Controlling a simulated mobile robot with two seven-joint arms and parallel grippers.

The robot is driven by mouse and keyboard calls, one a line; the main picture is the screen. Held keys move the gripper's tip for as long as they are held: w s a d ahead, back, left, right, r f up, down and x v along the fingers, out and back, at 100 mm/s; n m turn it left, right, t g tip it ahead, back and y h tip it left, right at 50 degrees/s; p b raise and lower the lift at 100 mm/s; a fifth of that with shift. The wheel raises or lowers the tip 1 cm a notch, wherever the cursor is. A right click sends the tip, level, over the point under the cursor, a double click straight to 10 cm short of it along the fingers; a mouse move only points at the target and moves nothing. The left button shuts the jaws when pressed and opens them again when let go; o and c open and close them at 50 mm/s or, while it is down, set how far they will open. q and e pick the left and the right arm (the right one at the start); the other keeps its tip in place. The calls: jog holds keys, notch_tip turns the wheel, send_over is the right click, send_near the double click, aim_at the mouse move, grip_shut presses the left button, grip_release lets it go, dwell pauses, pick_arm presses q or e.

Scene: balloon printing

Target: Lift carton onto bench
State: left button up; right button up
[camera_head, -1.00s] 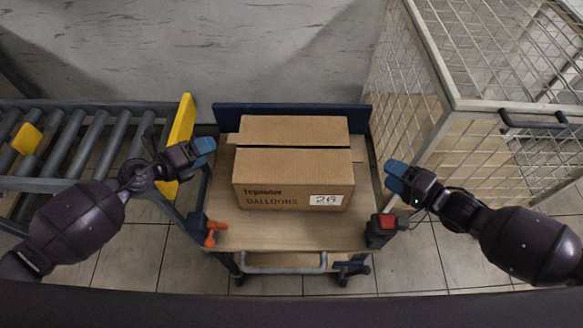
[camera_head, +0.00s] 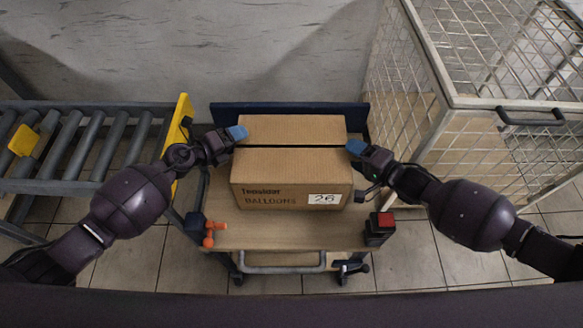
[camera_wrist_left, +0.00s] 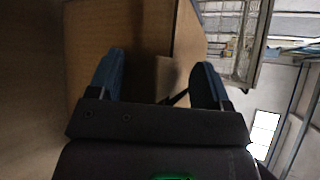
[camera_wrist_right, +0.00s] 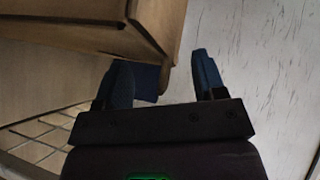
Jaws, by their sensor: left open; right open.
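A closed brown cardboard carton (camera_head: 292,175), printed "BALLOONS" with a white "26" label, sits upright on the wooden deck of a trolley (camera_head: 270,236). My left gripper (camera_head: 238,132) is at the carton's left side, near its top edge. In the left wrist view its two blue fingers (camera_wrist_left: 160,80) are apart, with brown cardboard beyond them. My right gripper (camera_head: 356,148) is at the carton's right side, near the top. In the right wrist view its fingers (camera_wrist_right: 162,78) are also apart. I cannot tell whether either gripper touches the carton. No bench is clearly recognisable.
A roller conveyor (camera_head: 75,185) with a yellow end plate (camera_head: 181,122) stands at left. A wire-mesh cage (camera_head: 410,105) stands close at right. The trolley's front has an orange clamp (camera_head: 209,238), a red button box (camera_head: 381,226) and a grey handle (camera_head: 285,268). A wall is behind.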

pick_arm(q)
jog(key=shift+w+d, duration=0.15)
pick_arm(e)
jog(key=shift+w+a, duration=0.15)
pick_arm(q)
jog(key=shift+c, duration=0.5)
pick_arm(e)
jog(key=shift+c, duration=0.5)
pick_arm(q)
jog(key=c, duration=0.7)
pick_arm(e)
jog(key=c, duration=0.7)
pick_arm(q)
jog(key=shift+f, duration=0.1)
pick_arm(e)
jog(key=shift+c, duration=0.4)
jog(key=shift+a, duration=0.1)
